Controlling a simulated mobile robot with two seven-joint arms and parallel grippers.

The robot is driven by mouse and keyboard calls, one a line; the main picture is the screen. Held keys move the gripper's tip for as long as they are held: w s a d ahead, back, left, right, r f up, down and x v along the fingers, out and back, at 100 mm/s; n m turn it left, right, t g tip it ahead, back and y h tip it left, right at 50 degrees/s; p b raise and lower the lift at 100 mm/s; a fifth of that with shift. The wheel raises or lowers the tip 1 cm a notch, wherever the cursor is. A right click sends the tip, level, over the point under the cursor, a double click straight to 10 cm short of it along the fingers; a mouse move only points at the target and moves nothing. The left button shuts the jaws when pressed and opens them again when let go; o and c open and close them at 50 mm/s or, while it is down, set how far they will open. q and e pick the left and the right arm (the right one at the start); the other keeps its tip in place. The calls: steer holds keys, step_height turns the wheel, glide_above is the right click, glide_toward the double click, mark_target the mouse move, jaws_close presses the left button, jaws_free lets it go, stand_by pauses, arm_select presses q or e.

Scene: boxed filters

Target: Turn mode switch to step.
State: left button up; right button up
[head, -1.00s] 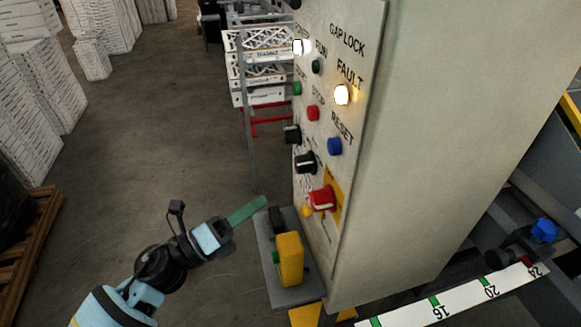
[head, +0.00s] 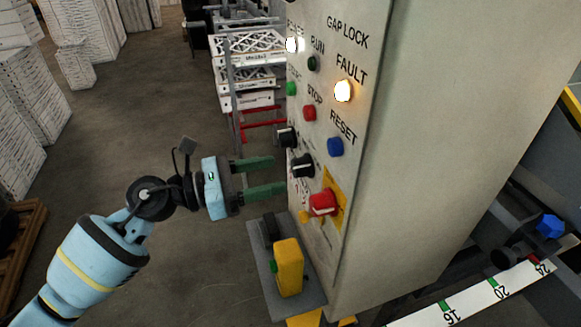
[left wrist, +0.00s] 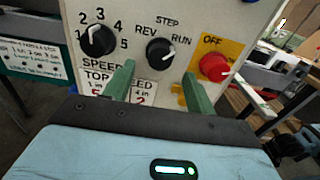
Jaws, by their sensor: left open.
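The mode switch (left wrist: 160,53) is a black round knob with a white mark, labelled REV, STEP and RUN, in the left wrist view. Its mark seems to lie toward the lower right, not up at STEP. In the head view it is the nearer black knob (head: 303,165) on the panel. My left gripper (head: 277,175) is open and empty, its green fingers pointing at the panel, just short of it. In the left wrist view the fingers (left wrist: 158,88) stand either side of and below the switch, not touching it. My right gripper is not in view.
The speed knob (left wrist: 97,40) is left of the switch and the red OFF knob (left wrist: 214,67) right of it. A grey shelf with a yellow block (head: 289,268) juts out below the gripper. The fault lamp (head: 343,90) is lit.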

mark_target(293, 170)
arm_select(q)
steer(key=shift+p+x, duration=0.3)
steer(key=shift+x, duration=2.25)
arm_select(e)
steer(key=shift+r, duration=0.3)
arm_select(q)
steer(key=c, duration=1)
steer(key=shift+r+n+p, duration=0.2)
steer(key=shift+n+p, duration=0.35)
steer(key=shift+n, duration=0.05)
steer(key=n+p, duration=0.2)
steer(key=n, duration=0.1)
steer(key=shift+r, duration=0.1)
steer(key=n+p, duration=0.1)
steer(key=n, duration=0.2)
steer(key=shift+p, duration=0.3)
steer(key=shift+s+n+p, duration=0.1)
steer(key=shift+n+p, duration=0.25)
steer(key=shift+n, duration=0.55)
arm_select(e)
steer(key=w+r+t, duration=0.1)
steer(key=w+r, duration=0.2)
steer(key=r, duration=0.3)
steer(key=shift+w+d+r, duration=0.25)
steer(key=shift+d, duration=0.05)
arm_select(q)
steer(key=shift+f, duration=0.2)
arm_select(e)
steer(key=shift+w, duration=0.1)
